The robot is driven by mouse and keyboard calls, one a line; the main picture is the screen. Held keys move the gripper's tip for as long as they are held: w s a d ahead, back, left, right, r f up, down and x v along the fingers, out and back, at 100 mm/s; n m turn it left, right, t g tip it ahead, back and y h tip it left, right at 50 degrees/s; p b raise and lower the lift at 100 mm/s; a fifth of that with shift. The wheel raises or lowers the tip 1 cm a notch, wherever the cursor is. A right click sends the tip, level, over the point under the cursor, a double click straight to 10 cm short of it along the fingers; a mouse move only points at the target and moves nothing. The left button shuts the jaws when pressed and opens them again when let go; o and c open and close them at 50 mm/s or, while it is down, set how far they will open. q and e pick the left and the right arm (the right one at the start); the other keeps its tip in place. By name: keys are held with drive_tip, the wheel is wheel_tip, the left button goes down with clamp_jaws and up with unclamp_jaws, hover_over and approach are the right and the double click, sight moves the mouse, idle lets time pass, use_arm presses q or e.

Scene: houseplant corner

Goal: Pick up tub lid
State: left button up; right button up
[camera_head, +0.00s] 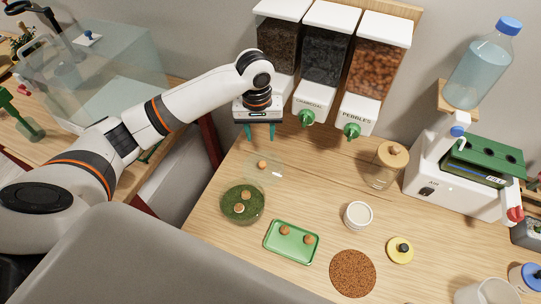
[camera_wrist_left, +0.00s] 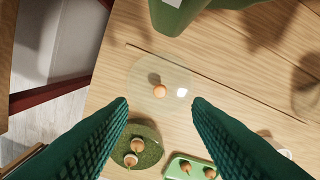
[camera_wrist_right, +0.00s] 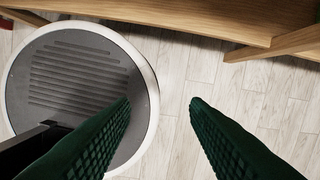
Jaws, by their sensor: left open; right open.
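A clear round disc (camera_head: 264,168) with a small tan knob lies flat on the wooden table; it looks like a lid. In the left wrist view the disc (camera_wrist_left: 150,72) is just ahead of the fingertips, its knob near the centre. My left gripper (camera_head: 260,134) is open and empty, above the table behind the disc. A white round tub (camera_head: 358,215) stands to the right. A yellow disc with a dark knob (camera_head: 400,250) lies farther right; I cannot tell which disc is the tub's lid. My right gripper (camera_wrist_right: 160,102) is open and empty over the floor.
A green round mat (camera_head: 232,213) and a green tray (camera_head: 291,254) hold tan knob-like pieces. A brown granular disc (camera_head: 352,273) lies in front. Dispensers (camera_head: 325,50) hang behind my left gripper. A corked jar (camera_head: 380,178) stands right of the clear disc.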

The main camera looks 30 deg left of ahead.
use_arm(q)
drive_tip(key=p, duration=0.1)
hover_over(263, 163)
drive_tip(key=f, duration=0.4)
drive_tip(key=shift+s+a+f, duration=0.35)
drive_tip(key=shift+s, duration=0.05)
drive_tip(key=f, duration=0.1)
drive_tip(key=f+p, duration=0.1)
drive_tip(key=f, duration=0.1)
drive_tip(key=shift+w+d+f+p, duration=0.2)
drive_tip(key=shift+w+d+p, duration=0.05)
drive_tip(key=shift+w+p, duration=0.1)
wheel_tip(263, 163, down, 2)
drive_tip(key=shift+f, duration=0.35)
drive_tip(key=c, duration=0.8)
clamp_jaws()
use_arm(e)
drive_tip(key=s+r, duration=0.1)
drive_tip(key=s, duration=0.1)
drive_tip(key=s+r, duration=0.2)
drive_tip(key=shift+s+a, duration=0.1)
